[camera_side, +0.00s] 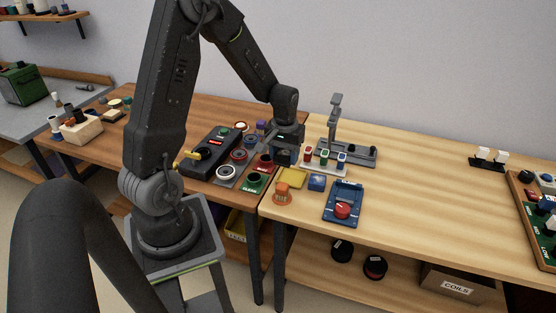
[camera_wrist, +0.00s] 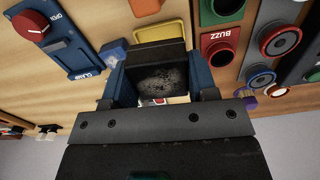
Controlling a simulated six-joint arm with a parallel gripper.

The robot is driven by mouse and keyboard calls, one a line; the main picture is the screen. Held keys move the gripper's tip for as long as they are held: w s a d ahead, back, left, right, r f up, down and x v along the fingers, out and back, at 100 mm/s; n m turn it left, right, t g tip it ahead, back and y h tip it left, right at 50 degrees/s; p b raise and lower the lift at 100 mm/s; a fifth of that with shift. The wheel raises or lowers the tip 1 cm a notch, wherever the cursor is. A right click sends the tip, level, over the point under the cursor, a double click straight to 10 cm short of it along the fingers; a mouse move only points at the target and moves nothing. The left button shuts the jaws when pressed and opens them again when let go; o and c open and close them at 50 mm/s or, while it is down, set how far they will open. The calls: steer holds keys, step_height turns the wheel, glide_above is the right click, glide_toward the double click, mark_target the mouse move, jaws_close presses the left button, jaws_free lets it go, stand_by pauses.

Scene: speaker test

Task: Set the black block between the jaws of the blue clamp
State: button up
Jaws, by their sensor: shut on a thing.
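The black block (camera_wrist: 158,80) is between the two blue fingers of my gripper (camera_wrist: 160,84), which is shut on it. In the side view my gripper (camera_side: 285,150) hangs above the front of the wooden bench, behind the yellow piece; the block is hard to tell from the dark gripper there. The blue clamp (camera_side: 344,212) lies to the right and nearer the camera, with a red knob on top. It also shows at upper left in the wrist view (camera_wrist: 72,58), labelled CLAMP and OPEN, apart from the block. Its jaw gap is not clear.
A blue cube (camera_side: 317,182), a yellow piece (camera_side: 292,178) and an orange knob piece (camera_side: 282,194) lie near the clamp. A rack of small coloured parts (camera_side: 324,158) and a grey stand (camera_side: 335,120) are behind. The bench's right middle (camera_side: 430,190) is clear.

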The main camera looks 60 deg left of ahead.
steer(key=w+d, duration=0.2)
steer(key=w, duration=0.1)
steer(key=w+d+f, duration=0.1)
steer(key=w, duration=0.2)
steer(key=w+d, duration=0.2)
steer(key=w, duration=0.1)
steer(key=shift+w+d+f, duration=0.2)
steer(key=shift+w+d, duration=0.1)
steer(key=shift+w, duration=0.1)
glide_above(346, 195)
steer(key=shift+a+f+n, duration=0.15)
steer(key=shift+f+n, duration=0.25)
steer(key=shift+f, duration=3.5)
steer(key=shift+f, duration=0.1)
steer(key=o, duration=1.1)
steer(key=shift+c, duration=0.2)
